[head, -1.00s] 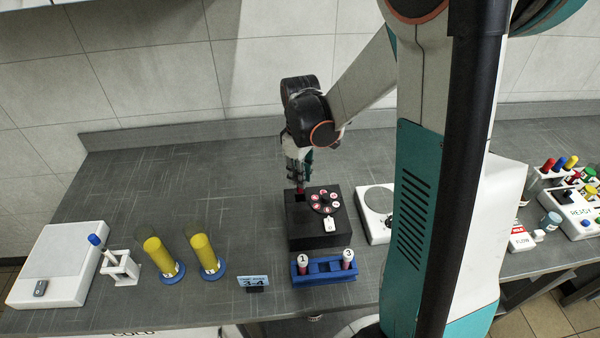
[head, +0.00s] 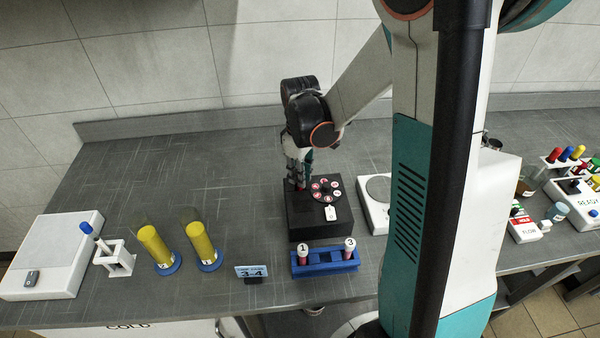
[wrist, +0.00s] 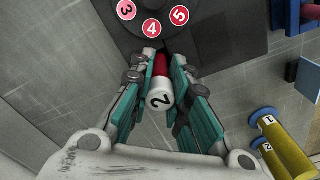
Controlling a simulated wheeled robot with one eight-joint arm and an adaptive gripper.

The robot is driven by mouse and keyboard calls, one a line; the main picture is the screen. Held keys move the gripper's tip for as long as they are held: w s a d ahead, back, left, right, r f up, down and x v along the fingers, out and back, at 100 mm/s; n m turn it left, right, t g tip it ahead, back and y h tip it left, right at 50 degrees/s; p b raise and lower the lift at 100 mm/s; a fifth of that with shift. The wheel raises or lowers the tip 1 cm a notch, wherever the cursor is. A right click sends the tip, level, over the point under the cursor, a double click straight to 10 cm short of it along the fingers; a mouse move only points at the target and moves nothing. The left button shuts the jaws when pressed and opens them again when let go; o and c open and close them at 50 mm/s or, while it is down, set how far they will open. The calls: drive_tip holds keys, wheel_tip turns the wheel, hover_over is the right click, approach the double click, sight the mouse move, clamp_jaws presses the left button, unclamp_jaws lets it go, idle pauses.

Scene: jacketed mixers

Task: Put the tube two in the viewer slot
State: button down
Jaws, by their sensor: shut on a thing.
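Tube two shows in the wrist view as a white cap marked 2 (wrist: 160,99) on a red body (wrist: 162,65). My gripper (wrist: 159,88) is shut on it, with a teal finger on each side. In the head view my gripper (head: 297,178) is low at the left part of the black viewer box (head: 305,217). The tube's red end meets the box's dark top in the wrist view. The slot is hidden under the gripper and tube, so I cannot tell how deep the tube sits. A dial with numbered red discs (head: 326,190) is on the box's top.
A blue rack (head: 325,264) holding tubes 1 and 3 stands in front of the box. A white device with a round plate (head: 376,190) is to its right. A 3-4 sign (head: 252,272) and two yellow cylinders (head: 201,243) stand left. The bench behind them is clear.

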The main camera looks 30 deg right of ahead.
drive_tip(key=shift+f+b, duration=0.9)
drive_tip(key=shift+f, duration=0.3)
drive_tip(key=shift+s+f, duration=0.1)
drive_tip(key=shift+f, duration=0.05)
drive_tip(key=c, duration=1.4)
unclamp_jaws()
drive_tip(key=shift+s+f, duration=0.1)
drive_tip(key=shift+c, duration=0.2)
drive_tip(key=shift+f, duration=0.1)
drive_tip(key=shift+o, duration=0.5)
drive_tip(key=o, duration=0.5)
drive_tip(key=shift+w+r, duration=0.2)
drive_tip(key=shift+r, duration=0.05)
